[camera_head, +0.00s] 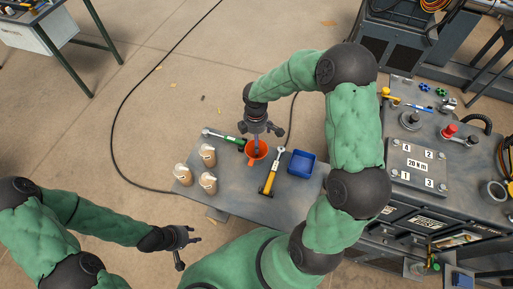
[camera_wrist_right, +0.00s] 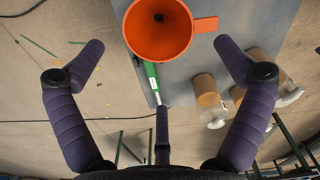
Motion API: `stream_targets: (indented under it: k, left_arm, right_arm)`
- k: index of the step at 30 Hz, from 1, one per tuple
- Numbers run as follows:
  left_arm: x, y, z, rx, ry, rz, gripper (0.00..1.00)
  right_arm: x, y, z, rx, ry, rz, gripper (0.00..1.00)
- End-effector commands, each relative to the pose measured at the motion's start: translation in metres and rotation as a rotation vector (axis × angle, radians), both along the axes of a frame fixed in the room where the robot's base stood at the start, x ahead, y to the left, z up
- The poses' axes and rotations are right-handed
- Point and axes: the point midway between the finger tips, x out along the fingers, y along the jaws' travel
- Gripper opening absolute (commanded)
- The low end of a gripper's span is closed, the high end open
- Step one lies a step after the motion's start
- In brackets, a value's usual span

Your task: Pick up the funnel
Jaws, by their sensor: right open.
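The orange funnel (camera_head: 263,153) stands at the far middle of the small grey table, with its wide mouth up. In the right wrist view the funnel (camera_wrist_right: 158,40) is at the top centre, its flat handle pointing right. My right gripper (camera_head: 258,134) hangs over the funnel in the head view and partly covers it. In the right wrist view its fingers are spread wide and empty, and the funnel lies beyond the fingertips. My left gripper (camera_head: 187,238) is open and empty, off the table's near left side.
A green-handled tool (camera_head: 226,138) lies beside the funnel and a yellow-handled tool (camera_head: 270,178) lies to its right. A blue bin (camera_head: 301,163) and several tan containers (camera_head: 208,154) stand on the table (camera_head: 230,190). A cluttered workbench (camera_head: 440,150) is at the right.

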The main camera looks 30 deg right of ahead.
Motion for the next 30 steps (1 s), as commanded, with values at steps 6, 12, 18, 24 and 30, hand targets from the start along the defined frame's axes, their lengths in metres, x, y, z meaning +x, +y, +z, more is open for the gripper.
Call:
stream_targets:
  k: [6, 12, 18, 24, 30]
  left_arm:
    - [-0.001, 0.0, -0.007, 0.0, 0.001, 0.001, 0.4]
    - [0.0, 0.0, -0.009, 0.0, 0.0, 0.0, 0.4]
    - [0.0, 0.0, -0.015, 0.0, 0.001, 0.0, 0.4]
    - [0.0, 0.0, -0.02, 0.0, 0.0, 0.0, 0.4]
    - [0.0, 0.0, -0.019, 0.0, 0.0, 0.0, 0.4]
  right_arm:
    - [0.0, 0.0, -0.035, 0.001, 0.003, 0.0, 1.0]
    - [0.0, -0.001, -0.047, 0.001, 0.0, -0.001, 1.0]
    - [0.001, -0.003, -0.07, 0.001, 0.002, -0.001, 1.0]
    - [0.001, -0.003, -0.094, 0.001, 0.0, -0.001, 1.0]
    - [0.002, -0.003, -0.095, 0.001, -0.002, -0.001, 1.0]
